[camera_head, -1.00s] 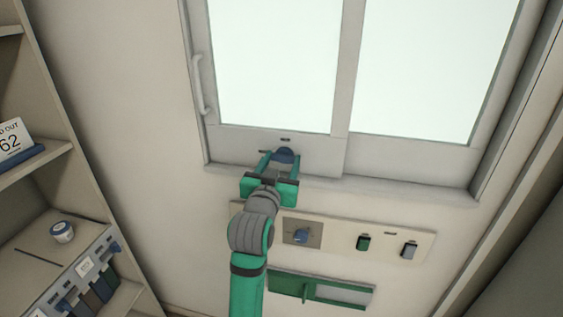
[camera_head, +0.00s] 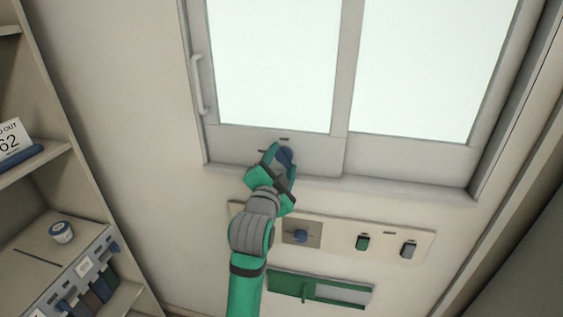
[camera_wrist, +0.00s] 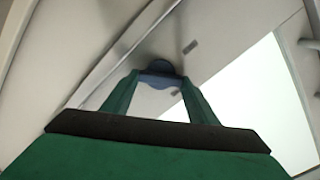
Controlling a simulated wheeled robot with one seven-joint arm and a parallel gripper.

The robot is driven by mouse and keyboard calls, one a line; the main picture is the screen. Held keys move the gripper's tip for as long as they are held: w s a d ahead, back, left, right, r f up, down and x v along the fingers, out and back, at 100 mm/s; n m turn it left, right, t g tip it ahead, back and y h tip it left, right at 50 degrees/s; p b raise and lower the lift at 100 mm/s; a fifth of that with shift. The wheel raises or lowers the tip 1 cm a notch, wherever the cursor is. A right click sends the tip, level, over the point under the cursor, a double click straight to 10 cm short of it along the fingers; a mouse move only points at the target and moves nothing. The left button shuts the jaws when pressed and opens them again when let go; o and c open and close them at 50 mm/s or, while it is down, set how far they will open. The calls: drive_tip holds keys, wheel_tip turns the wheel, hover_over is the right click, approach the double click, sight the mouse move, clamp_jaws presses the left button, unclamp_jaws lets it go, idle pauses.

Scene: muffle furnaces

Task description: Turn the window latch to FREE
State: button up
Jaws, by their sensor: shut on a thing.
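The window latch is a round blue knob (camera_head: 286,155) on the bottom rail of the left sliding sash (camera_head: 230,140). It also shows in the wrist view (camera_wrist: 160,68) between my fingertips. My gripper (camera_head: 279,156) is green and shut on the latch, with one finger on each side of it. The gripper is rolled at an angle to the rail. Small dark marks sit on the rail near the latch; their lettering is too small to read. My gripper hides part of the latch in the head view.
Below the sill, a panel (camera_head: 340,240) carries a blue knob (camera_head: 301,236), a green switch (camera_head: 362,242) and a grey switch (camera_head: 408,249). A green slotted plate (camera_head: 340,292) is lower. A shelf unit (camera_head: 60,180) stands left. A white handle (camera_head: 201,84) is on the sash's left edge.

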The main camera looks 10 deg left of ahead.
drive_tip(key=m, duration=0.3)
drive_tip(key=shift+f+m, duration=0.1)
drive_tip(key=shift+m, duration=2.1)
drive_tip(key=o, duration=1)
drive_tip(key=shift+o, duration=0.2)
drive_tip(key=shift+s, duration=0.1)
drive_tip(key=s, duration=1)
drive_tip(key=shift+s, duration=0.35)
